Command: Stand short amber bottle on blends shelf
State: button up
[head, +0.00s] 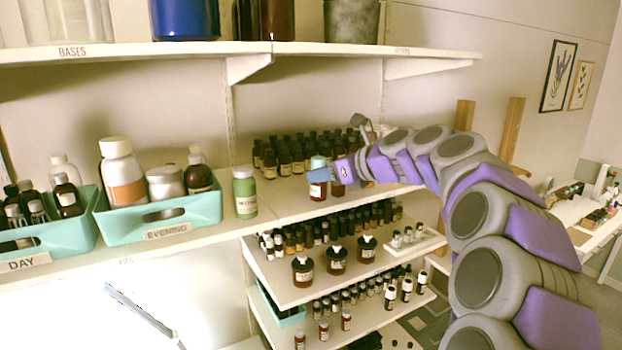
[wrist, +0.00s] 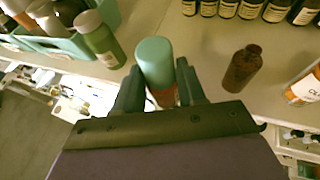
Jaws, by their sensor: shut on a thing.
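A short amber bottle with a teal cap and pale label (head: 317,190) is between the fingers of my gripper (head: 338,171), at the middle shelf (head: 285,203). In the wrist view, the bottle's teal cap (wrist: 154,58) stands up between the two dark fingers of my gripper (wrist: 160,88). The fingers are shut on it. I cannot tell whether its base touches the shelf. An uncapped brown bottle (wrist: 242,68) stands apart to the right in the wrist view. No label reading "blends" is legible.
Rows of dark bottles (head: 284,158) stand behind my gripper. A green bottle (head: 245,195) and the teal EVENING bin (head: 160,222) stand to the left. The upper BASES shelf (head: 150,52) is overhead. Bare shelf lies between the green bottle and the held bottle.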

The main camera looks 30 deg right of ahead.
jog(key=shift+w+f, duration=0.7)
jog(key=shift+w, duration=0.5)
jog(key=shift+w+f, duration=0.65)
jog(key=shift+w, duration=0.5)
jog(key=shift+w+f, duration=0.7)
jog(key=shift+w, duration=0.5)
jog(key=shift+a, duration=0.15)
jog(key=o, duration=1.1)
